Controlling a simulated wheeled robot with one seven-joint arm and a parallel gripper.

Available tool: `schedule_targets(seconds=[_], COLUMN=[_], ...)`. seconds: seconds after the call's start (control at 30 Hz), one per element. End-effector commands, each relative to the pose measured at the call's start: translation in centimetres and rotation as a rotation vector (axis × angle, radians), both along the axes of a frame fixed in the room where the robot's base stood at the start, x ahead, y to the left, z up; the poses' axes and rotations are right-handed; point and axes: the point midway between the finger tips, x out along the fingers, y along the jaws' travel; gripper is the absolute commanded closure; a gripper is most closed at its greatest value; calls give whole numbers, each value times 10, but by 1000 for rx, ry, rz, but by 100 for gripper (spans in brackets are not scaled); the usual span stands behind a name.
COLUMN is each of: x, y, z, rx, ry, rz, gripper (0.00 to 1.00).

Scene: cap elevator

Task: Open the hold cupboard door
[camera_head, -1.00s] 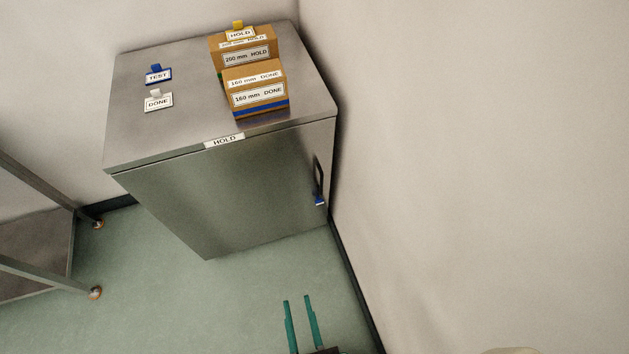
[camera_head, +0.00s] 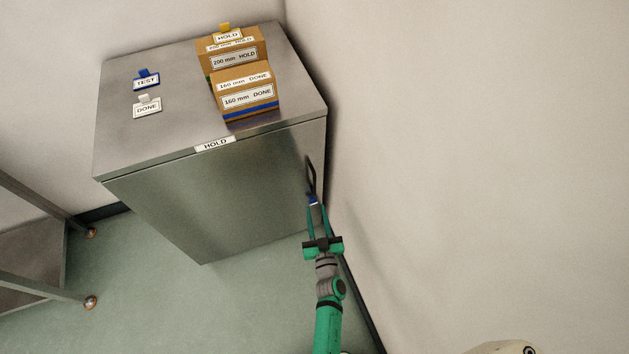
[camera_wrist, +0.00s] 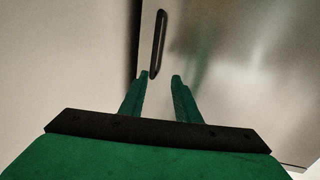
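The hold cupboard (camera_head: 215,205) is a steel cabinet with a HOLD label (camera_head: 215,144) on its top front edge. Its door is shut. My gripper (camera_head: 314,212) is at the lower end of the handle, fingers pointing at the door. In the wrist view the green fingers (camera_wrist: 160,76) are apart, with the handle (camera_wrist: 159,42) beyond their tips, nearer the left finger. I see no grip on it; contact cannot be told.
Brown boxes (camera_head: 248,88) labelled HOLD and DONE stand on the cupboard top, beside the TEST tag (camera_head: 146,80) and DONE tag (camera_head: 147,107). A wall (camera_head: 450,150) runs close along the right. A metal rack (camera_head: 35,250) stands at left; the green floor (camera_head: 200,310) between is clear.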

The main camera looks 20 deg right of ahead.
Motion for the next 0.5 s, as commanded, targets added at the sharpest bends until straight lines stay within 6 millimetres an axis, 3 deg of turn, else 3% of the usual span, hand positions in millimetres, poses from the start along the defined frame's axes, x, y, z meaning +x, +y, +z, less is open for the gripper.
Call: schedule_targets(seconds=[0.13,0.37,0.5], x=[20,38,61], y=[-17,-22,-27], z=[-2,-2,-1], rx=[1,3,2], ry=[-4,-5,-6], rz=[-3,-1,-2], gripper=[71,71,71])
